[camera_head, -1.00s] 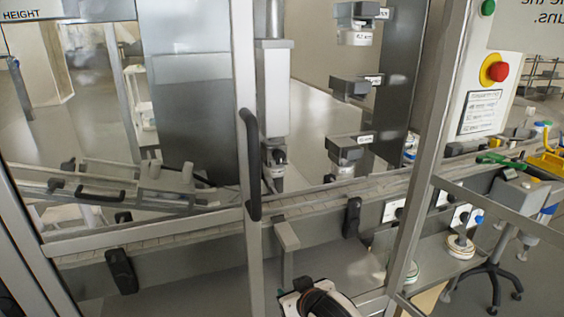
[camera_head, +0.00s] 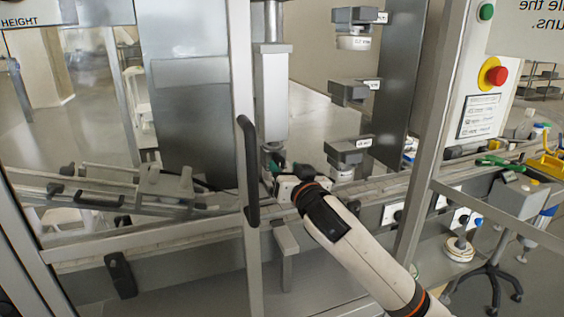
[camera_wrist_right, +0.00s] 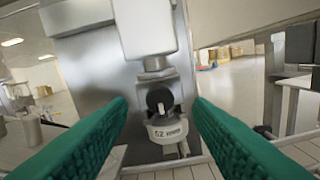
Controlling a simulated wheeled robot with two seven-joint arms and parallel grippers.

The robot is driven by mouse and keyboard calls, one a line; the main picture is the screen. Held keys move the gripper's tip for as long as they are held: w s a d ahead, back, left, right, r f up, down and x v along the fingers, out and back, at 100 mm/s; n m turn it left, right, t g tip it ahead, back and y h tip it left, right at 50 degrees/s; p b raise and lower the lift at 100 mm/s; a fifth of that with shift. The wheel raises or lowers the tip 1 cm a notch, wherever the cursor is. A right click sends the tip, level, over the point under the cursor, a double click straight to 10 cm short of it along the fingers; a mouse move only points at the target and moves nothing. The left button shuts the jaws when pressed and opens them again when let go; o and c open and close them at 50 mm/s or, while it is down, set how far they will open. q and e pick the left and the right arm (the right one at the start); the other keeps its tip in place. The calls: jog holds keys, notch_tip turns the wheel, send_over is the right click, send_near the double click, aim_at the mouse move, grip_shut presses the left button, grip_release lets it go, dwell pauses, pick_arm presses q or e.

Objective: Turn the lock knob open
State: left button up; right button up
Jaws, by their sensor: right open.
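The lock knob (camera_wrist_right: 159,98) is a dark round knob on the filler head below the white cylinder. A white collar (camera_wrist_right: 168,131) with a printed label, partly readable as "SZ", sits just under it. My right gripper (camera_head: 279,168) reaches in past the door frame to the bottom of the cylinder. In the right wrist view its two green fingers are spread wide, one to each side of the knob's line, with the knob centred between them. I see no contact with the knob. In the head view the gripper partly hides the knob. My left gripper is not in view.
A vertical frame post with a black handle (camera_head: 249,170) stands just left of my right gripper. The conveyor (camera_head: 150,233) runs below it. Several labelled grey holders, one lowest (camera_head: 349,151), hang to the right. A red stop button (camera_head: 497,75) is farther right.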

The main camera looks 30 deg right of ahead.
aim_at(280, 162)
jog(key=shift+x, duration=1.65)
jog(key=c, duration=1)
